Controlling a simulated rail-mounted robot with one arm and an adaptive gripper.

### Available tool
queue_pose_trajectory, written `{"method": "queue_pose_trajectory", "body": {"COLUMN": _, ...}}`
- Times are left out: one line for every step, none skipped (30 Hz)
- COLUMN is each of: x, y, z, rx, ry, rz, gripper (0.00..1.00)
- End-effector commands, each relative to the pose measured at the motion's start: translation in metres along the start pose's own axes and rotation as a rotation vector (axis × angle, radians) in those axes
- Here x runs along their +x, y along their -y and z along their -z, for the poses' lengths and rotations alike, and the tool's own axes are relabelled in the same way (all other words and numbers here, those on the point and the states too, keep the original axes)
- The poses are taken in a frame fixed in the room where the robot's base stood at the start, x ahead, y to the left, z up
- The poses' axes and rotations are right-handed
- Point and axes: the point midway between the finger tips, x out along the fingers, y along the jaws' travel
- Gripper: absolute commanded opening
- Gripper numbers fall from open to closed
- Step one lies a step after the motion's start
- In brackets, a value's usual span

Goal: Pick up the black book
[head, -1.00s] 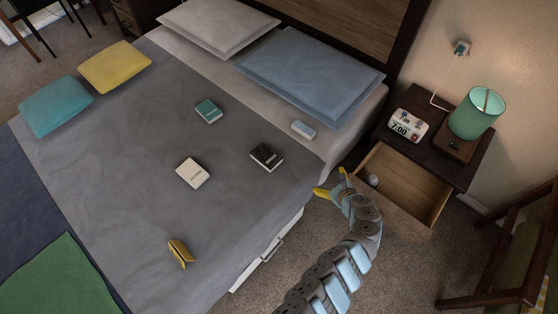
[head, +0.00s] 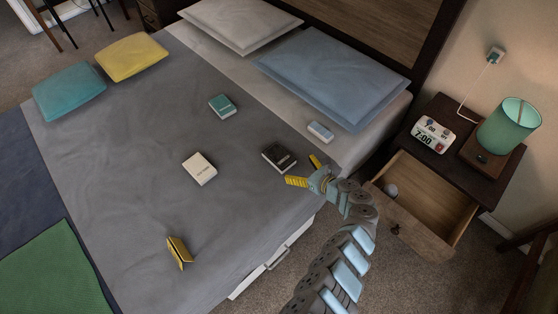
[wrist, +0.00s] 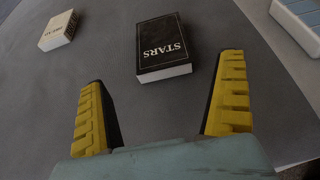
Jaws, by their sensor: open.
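The black book (head: 279,157) lies flat on the grey bedcover (head: 130,170), near the bed's right edge. In the wrist view the black book (wrist: 163,46) has "STARS" on its cover and its white page edge faces my gripper. My gripper (head: 305,171) is open and empty, just right of the book in the head view. In the wrist view its yellow fingers (wrist: 162,100) are spread wide, with the book ahead of the gap between them and apart from both.
A white book (head: 199,169) lies left of the black one, a teal book (head: 222,106) behind. A light blue box (head: 320,131) is near the pillow. A yellow folded object (head: 179,252) lies nearer the front. An open drawer (head: 424,205) stands out beside the bed.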

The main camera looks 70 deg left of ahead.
Motion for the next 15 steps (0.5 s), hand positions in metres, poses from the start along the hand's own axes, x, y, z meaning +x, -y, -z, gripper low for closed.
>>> {"method": "queue_pose_trajectory", "body": {"x": 0.011, "y": -0.001, "z": 0.004, "rx": -0.001, "ry": -0.001, "rz": -0.002, "gripper": 1.00}}
{"method": "queue_pose_trajectory", "body": {"x": 0.015, "y": -0.001, "z": 0.004, "rx": -0.001, "ry": -0.001, "rz": -0.002, "gripper": 1.00}}
{"method": "queue_pose_trajectory", "body": {"x": 0.019, "y": -0.001, "z": 0.003, "rx": -0.001, "ry": 0.000, "rz": -0.002, "gripper": 1.00}}
{"method": "queue_pose_trajectory", "body": {"x": 0.022, "y": -0.001, "z": 0.003, "rx": -0.001, "ry": -0.001, "rz": -0.002, "gripper": 1.00}}
{"method": "queue_pose_trajectory", "body": {"x": 0.025, "y": -0.001, "z": 0.003, "rx": -0.001, "ry": -0.001, "rz": -0.002, "gripper": 1.00}}
{"method": "queue_pose_trajectory", "body": {"x": 0.028, "y": -0.001, "z": 0.003, "rx": -0.001, "ry": -0.001, "rz": -0.002, "gripper": 1.00}}
{"method": "queue_pose_trajectory", "body": {"x": 0.030, "y": -0.001, "z": 0.002, "rx": -0.001, "ry": 0.000, "rz": -0.002, "gripper": 1.00}}
{"method": "queue_pose_trajectory", "body": {"x": 0.031, "y": -0.001, "z": 0.002, "rx": -0.001, "ry": 0.000, "rz": -0.002, "gripper": 1.00}}
{"method": "queue_pose_trajectory", "body": {"x": 0.032, "y": -0.001, "z": 0.001, "rx": 0.000, "ry": 0.001, "rz": -0.001, "gripper": 1.00}}
{"method": "queue_pose_trajectory", "body": {"x": 0.033, "y": 0.000, "z": 0.001, "rx": 0.000, "ry": 0.001, "rz": -0.001, "gripper": 1.00}}
{"method": "queue_pose_trajectory", "body": {"x": 0.034, "y": 0.000, "z": 0.001, "rx": 0.000, "ry": 0.001, "rz": -0.001, "gripper": 1.00}}
{"method": "queue_pose_trajectory", "body": {"x": 0.035, "y": 0.000, "z": 0.001, "rx": 0.000, "ry": 0.001, "rz": -0.001, "gripper": 1.00}}
{"method": "queue_pose_trajectory", "body": {"x": 0.037, "y": 0.000, "z": 0.002, "rx": -0.001, "ry": 0.001, "rz": -0.001, "gripper": 1.00}}
{"method": "queue_pose_trajectory", "body": {"x": 0.039, "y": -0.001, "z": 0.003, "rx": -0.001, "ry": 0.000, "rz": -0.002, "gripper": 1.00}}
{"method": "queue_pose_trajectory", "body": {"x": 0.043, "y": -0.001, "z": 0.005, "rx": -0.002, "ry": 0.000, "rz": -0.003, "gripper": 1.00}}
